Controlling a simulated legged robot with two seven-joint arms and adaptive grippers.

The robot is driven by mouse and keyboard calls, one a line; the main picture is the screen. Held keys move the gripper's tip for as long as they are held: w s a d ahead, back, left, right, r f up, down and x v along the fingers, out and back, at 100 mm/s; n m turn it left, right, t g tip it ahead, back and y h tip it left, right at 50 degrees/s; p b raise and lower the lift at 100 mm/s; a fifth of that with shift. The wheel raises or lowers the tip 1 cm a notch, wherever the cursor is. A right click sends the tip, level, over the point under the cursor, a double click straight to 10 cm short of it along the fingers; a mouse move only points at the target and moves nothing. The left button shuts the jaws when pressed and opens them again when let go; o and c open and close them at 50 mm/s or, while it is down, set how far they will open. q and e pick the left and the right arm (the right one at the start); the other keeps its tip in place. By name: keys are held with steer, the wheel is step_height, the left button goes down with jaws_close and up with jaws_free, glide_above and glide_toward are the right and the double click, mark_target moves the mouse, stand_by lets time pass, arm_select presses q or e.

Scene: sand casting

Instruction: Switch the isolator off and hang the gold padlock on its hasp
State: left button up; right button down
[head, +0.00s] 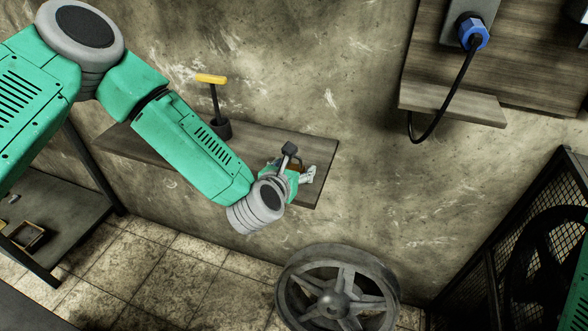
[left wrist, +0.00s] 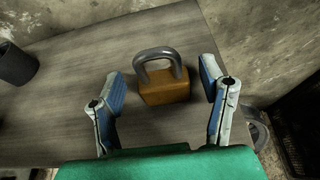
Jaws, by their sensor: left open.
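The gold padlock (left wrist: 165,88) stands on the wooden shelf (left wrist: 65,115) with its grey shackle up, in the left wrist view. My left gripper (left wrist: 164,80) is open, with one blue-padded finger on each side of the padlock and a gap to both. In the head view my left gripper (head: 301,174) is low over the shelf's right end, and I cannot make out the padlock there. I cannot pick out the isolator or its hasp for certain. My right gripper is not in view.
A yellow-handled tool (head: 211,80) stands in a dark cup (head: 220,128) on the shelf. A blue plug (head: 473,32) with a black cable hangs on a wall panel (head: 445,70). A spoked wheel (head: 337,295) is below the shelf. A mesh guard (head: 515,250) stands at right.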

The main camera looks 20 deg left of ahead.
arm_select(q)
steer(key=shift+w+d, duration=0.1)
steer(key=shift+d, duration=0.1)
steer(key=c, duration=1.3)
steer(key=shift+a+r, duration=0.1)
step_height(320, 180, up, 10)
steer(key=shift+f, duration=0.1)
